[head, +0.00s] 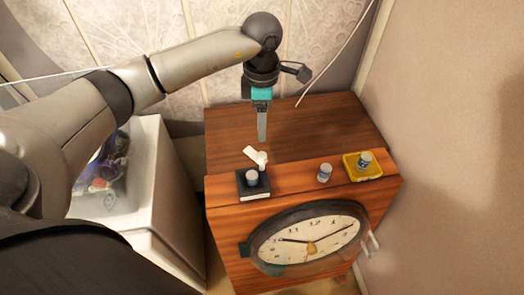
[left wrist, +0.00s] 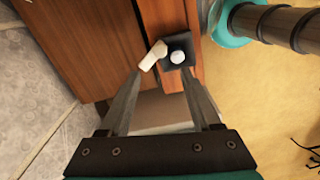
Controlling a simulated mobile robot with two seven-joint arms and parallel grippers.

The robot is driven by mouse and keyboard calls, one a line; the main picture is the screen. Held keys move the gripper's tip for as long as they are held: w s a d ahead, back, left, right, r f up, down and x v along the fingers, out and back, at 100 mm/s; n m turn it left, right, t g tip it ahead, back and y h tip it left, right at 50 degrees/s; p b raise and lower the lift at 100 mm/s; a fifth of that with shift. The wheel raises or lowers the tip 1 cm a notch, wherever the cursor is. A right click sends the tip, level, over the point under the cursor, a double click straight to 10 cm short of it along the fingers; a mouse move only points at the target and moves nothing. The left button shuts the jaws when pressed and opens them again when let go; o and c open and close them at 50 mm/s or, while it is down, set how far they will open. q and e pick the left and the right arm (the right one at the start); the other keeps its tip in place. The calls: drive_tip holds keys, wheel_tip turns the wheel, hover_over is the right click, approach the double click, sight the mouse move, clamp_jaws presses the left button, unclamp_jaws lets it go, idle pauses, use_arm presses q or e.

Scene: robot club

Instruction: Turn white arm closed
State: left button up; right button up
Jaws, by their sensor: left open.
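The white arm (head: 257,156) is a short white lever on the wooden cabinet top. It stands at the back edge of a black square base (head: 253,189) with a round silver-white knob (head: 252,176). In the left wrist view the white arm (left wrist: 153,55) slants beside the black base (left wrist: 178,41). My left gripper (head: 262,138) points down above the cabinet, just behind the white arm in the head view. Its fingers are apart and empty, and the white arm shows between and beyond the fingertips in the wrist view (left wrist: 163,72). I cannot tell the exact gap. My right gripper is not in view.
The wooden cabinet (head: 300,122) has a clock (head: 308,240) on its front. A small metal cylinder (head: 325,173) and a yellow tray (head: 349,171) holding another stand to the right. A white bin (head: 156,185) is at left. Walls are close behind and right.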

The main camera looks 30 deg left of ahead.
sight(262, 155)
use_arm(q)
wheel_tip(262, 155, down, 12)
drive_tip(key=shift+r, duration=0.1)
idle(0.4)
clamp_jaws()
idle(0.3)
